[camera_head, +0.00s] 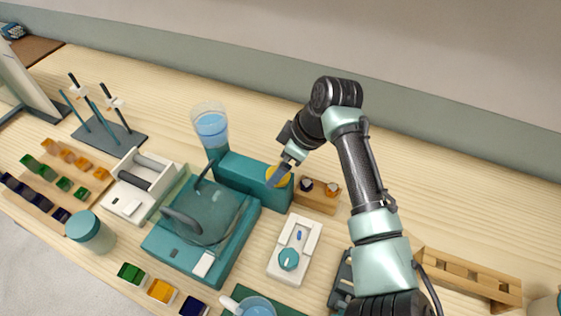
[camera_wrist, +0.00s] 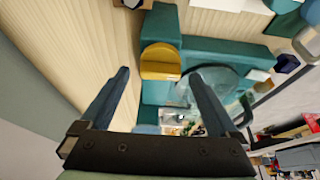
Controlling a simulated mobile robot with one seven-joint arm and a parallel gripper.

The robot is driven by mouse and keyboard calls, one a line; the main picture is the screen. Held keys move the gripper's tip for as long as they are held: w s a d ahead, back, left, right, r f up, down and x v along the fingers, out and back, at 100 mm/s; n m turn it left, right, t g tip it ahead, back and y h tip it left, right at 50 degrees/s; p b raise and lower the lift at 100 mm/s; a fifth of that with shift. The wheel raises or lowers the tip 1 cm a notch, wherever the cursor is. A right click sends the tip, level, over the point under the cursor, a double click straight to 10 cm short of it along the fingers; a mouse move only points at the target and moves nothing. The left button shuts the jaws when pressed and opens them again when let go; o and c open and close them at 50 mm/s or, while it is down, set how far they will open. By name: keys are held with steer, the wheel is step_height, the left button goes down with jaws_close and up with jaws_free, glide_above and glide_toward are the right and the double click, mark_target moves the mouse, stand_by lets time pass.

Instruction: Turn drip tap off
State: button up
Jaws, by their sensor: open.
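The drip tap appears to be the round yellow knob (camera_head: 279,178) on the end of a long teal block (camera_head: 236,178). In the wrist view the yellow knob (camera_wrist: 160,60) sits between and beyond the two fingers, with a bar or step across its face. My gripper (camera_head: 283,172) is beside the knob and overlaps it in the head view. In the wrist view my gripper (camera_wrist: 161,76) has its fingers spread wide with nothing held. I cannot tell whether a finger touches the knob. A clear beaker of blue water (camera_head: 211,128) stands at the block's left end.
A teal grinding machine (camera_head: 215,240) with a dark basin stands in front of the block. A wooden holder (camera_head: 317,200) with small knobs is right of the tap. A white box with a teal dial (camera_head: 303,232) is nearer. The bench behind is clear.

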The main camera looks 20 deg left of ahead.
steer(key=shift+a+f, duration=0.1)
steer(key=shift+f, duration=0.15)
steer(key=c, duration=1.4)
